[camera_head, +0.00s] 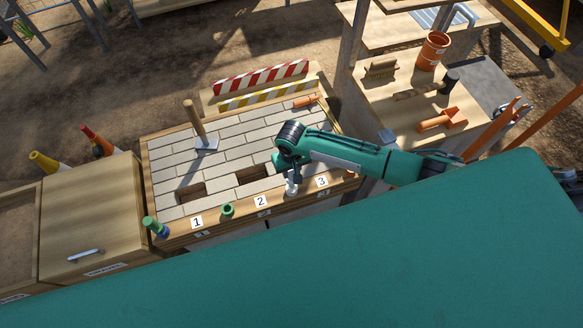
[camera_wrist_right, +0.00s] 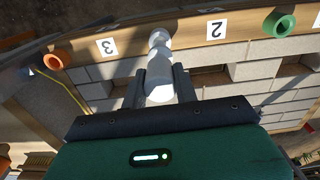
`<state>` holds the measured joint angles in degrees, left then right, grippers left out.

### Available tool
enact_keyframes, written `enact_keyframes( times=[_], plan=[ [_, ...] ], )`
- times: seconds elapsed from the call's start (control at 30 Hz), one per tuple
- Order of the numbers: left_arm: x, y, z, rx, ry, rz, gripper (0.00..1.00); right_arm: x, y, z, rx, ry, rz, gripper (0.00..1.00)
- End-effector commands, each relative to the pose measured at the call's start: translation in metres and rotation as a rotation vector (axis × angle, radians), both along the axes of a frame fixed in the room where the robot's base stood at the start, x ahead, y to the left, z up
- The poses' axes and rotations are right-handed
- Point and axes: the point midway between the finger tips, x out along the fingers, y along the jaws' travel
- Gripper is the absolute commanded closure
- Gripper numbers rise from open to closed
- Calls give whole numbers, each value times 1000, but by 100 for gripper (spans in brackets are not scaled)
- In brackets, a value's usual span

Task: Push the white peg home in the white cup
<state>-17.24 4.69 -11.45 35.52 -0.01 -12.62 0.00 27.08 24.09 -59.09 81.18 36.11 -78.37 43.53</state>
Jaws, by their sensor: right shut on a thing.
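My right gripper (camera_head: 291,180) reaches in from the right and points down at the front rail of the brick-topped bench, between the labels 2 and 3. In the right wrist view its two fingers (camera_wrist_right: 160,88) are closed on the white peg (camera_wrist_right: 160,92). The white cup (camera_wrist_right: 157,39) is on the wooden rail just past the fingertips, in line with the peg. They seem to meet, but I cannot tell how deep the peg sits. In the head view the white parts (camera_head: 292,188) are small and partly hidden by the gripper. My left gripper is not in view.
A green cup (camera_head: 227,210) is on the rail between labels 1 and 2. A green and blue piece (camera_head: 155,227) is at the left corner. An orange cup (camera_wrist_right: 53,62) is beyond label 3. A wooden-handled trowel (camera_head: 200,130) stands on the bricks.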

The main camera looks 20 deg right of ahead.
Motion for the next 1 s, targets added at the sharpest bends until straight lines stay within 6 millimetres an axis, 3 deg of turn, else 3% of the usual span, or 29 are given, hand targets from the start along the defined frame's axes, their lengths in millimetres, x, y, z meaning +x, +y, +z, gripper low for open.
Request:
enact_keyframes(
  times=[0.53, 1.0],
  plan=[
    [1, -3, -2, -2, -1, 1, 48, 0, 0, -3, 0, 0, 0, 100],
    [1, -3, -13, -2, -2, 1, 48, 0, 0, -25, 1, 1, 0, 100]
  ],
)
